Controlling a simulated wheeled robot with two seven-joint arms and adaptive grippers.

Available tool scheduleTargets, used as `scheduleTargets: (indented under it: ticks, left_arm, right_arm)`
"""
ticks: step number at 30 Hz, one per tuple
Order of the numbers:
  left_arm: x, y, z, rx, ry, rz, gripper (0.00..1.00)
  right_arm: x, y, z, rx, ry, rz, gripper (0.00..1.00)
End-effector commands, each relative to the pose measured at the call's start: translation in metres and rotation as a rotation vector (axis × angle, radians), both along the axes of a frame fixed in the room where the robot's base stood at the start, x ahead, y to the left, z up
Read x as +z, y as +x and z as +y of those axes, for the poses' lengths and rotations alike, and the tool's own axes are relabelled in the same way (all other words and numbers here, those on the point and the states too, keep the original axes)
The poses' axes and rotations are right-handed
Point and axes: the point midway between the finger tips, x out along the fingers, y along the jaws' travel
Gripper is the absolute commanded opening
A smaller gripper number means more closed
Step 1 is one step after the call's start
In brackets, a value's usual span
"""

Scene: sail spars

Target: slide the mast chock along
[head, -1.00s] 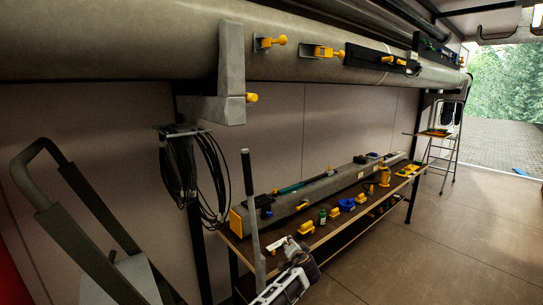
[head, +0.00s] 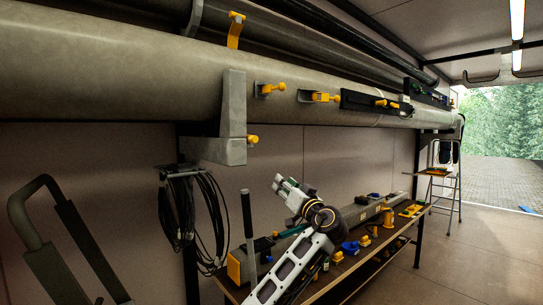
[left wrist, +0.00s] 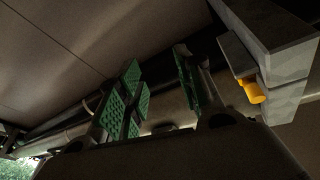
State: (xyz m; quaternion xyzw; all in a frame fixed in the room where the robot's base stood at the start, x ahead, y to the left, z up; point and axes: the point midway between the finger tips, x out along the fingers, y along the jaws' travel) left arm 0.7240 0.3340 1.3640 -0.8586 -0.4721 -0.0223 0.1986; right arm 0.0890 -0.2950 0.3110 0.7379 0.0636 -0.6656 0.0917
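The mast chock (head: 232,118), a grey L-shaped block, sits against the front and underside of the long pale mast (head: 120,65). A yellow knob (head: 252,139) sticks out at its right side, low down. The chock also shows at the top right of the left wrist view (left wrist: 285,65), with its yellow knob (left wrist: 252,90). My left gripper (head: 287,186) is below and to the right of the chock, apart from it. Its green-padded fingers (left wrist: 160,92) are spread with nothing between them. My right gripper is not in view.
More yellow knobs (head: 270,89) and a black strip (head: 370,104) sit along the mast to the right. Black cables (head: 180,205) hang below the chock. A workbench (head: 385,250) with yellow and blue parts stands below. A stepladder (head: 447,190) stands far right.

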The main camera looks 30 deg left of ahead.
Motion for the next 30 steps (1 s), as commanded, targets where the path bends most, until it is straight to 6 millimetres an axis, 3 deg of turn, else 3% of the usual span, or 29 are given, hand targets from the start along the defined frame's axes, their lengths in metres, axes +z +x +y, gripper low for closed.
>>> scheduleTargets:
  ticks: [1,3,6,10,15,30]
  left_arm:
    - [0.022,-0.013,-0.001,0.016,-0.003,-0.054,0.36]
    - [0.048,-0.031,-0.001,0.040,-0.010,-0.120,0.36]
    - [0.079,-0.057,-0.001,0.071,-0.023,-0.210,0.36]
    - [0.106,-0.082,-0.001,0.099,-0.038,-0.294,0.36]
    - [0.119,-0.097,-0.002,0.114,-0.047,-0.340,0.36]
    - [0.120,-0.096,0.001,0.115,-0.047,-0.340,0.36]
  right_arm:
    - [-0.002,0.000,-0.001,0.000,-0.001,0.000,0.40]
    - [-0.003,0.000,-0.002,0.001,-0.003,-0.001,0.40]
    - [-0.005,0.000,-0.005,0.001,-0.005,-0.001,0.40]
    - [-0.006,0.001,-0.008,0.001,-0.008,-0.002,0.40]
    - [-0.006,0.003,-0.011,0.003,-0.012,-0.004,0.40]
    - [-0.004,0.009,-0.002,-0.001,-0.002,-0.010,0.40]
